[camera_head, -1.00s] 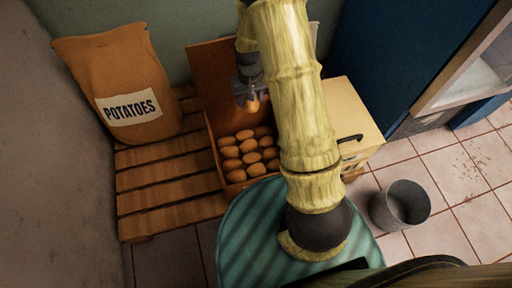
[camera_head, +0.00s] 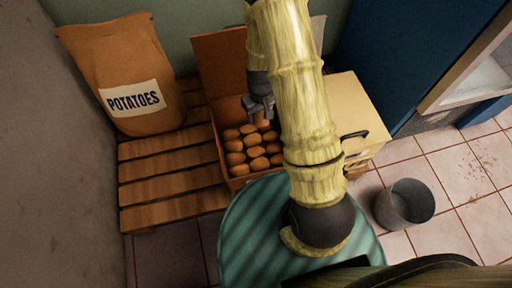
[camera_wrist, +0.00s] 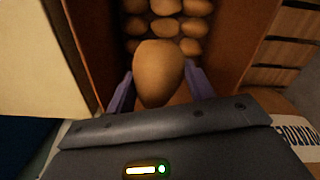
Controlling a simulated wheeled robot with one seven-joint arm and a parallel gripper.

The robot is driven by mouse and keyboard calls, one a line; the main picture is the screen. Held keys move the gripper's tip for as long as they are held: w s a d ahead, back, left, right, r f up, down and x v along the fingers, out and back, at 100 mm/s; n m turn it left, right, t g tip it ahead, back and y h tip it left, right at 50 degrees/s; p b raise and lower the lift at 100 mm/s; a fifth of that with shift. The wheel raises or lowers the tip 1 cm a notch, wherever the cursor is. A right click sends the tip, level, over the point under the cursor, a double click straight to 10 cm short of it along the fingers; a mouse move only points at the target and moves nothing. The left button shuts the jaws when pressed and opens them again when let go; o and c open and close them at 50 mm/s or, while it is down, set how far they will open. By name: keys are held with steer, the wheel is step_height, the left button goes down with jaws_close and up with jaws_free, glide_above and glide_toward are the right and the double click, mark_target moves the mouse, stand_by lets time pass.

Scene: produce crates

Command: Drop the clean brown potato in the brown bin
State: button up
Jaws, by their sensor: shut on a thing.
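The brown bin (camera_head: 222,62) is a box with its lid raised at the back, standing on the pallet and holding several brown potatoes (camera_head: 236,158). My gripper (camera_head: 262,116) is over the bin's inside. In the wrist view my gripper (camera_wrist: 160,88) is shut on a plain brown potato (camera_wrist: 158,70), with a finger on each side. No dirt shows on this potato. The bin's inner wall (camera_wrist: 250,40) and the potatoes lying in rows in it (camera_wrist: 165,27) show beyond the held one. The held potato's underside is hidden.
A sack marked POTATOES (camera_head: 125,75) stands on the wooden pallet (camera_head: 165,190) left of the bin. A cream box (camera_head: 345,105) with a dark handle is close on the right. A grey bucket (camera_head: 405,205) stands on the tiles. A blue cabinet (camera_head: 385,60) is behind.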

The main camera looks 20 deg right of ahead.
step_height(320, 180, down, 6)
steer(key=b, duration=0.6)
stand_by(0.4)
steer(key=o, duration=1.3)
steer(key=shift+o, duration=0.2)
steer(key=shift+r, duration=0.15)
step_height(320, 180, up, 17)
steer(key=p, duration=0.7)
steer(key=shift+r+p, duration=0.15)
steer(key=shift+p, duration=0.15)
